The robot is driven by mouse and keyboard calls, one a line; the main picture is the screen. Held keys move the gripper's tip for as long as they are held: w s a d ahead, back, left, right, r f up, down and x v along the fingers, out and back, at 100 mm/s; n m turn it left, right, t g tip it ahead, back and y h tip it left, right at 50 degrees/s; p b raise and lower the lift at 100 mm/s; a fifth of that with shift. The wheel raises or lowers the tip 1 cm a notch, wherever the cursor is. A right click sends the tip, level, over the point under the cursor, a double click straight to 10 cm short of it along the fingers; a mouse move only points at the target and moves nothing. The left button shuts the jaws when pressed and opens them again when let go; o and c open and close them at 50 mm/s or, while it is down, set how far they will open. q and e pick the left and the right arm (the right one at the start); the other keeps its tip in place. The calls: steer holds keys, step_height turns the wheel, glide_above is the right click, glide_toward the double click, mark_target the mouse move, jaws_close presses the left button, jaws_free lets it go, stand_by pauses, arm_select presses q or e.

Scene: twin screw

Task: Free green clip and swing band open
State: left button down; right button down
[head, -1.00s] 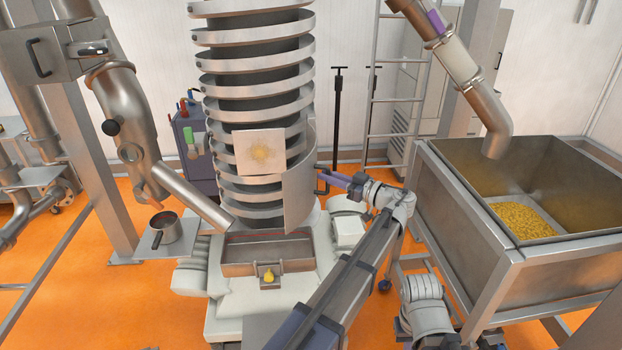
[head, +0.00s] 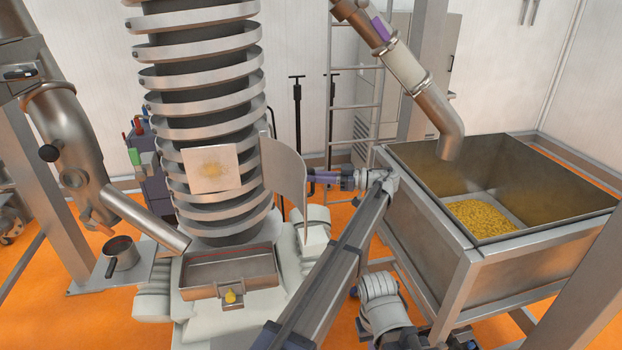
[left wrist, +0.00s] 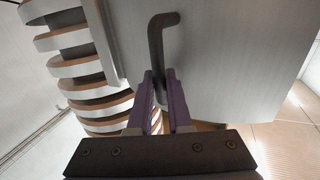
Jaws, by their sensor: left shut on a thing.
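The band is a curved metal sheet (head: 284,170) on the right side of the spiral tower, standing out from the coils with its free edge to the right. My left gripper (head: 312,177) is at the outer face of the band near that edge. In the left wrist view its purple fingers (left wrist: 156,95) are shut on a dark bent handle (left wrist: 156,40) fixed to the metal sheet (left wrist: 215,60). A green piece (head: 134,157) stands left of the tower beside the cabinet; I cannot tell whether it is the clip. My right gripper is out of view.
The spiral tower (head: 205,77) stands above an open metal tray (head: 198,291). A square plate with yellow dust (head: 211,168) is on its front. A large hopper (head: 430,225) with yellow grains stands at right. A sloping pipe (head: 150,222) and a small pot (head: 121,253) are at left.

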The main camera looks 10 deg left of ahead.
arm_select(q)
steer(key=shift+a, duration=0.1)
steer(key=c, duration=0.8)
jaws_free()
steer(key=shift+c, duration=0.2)
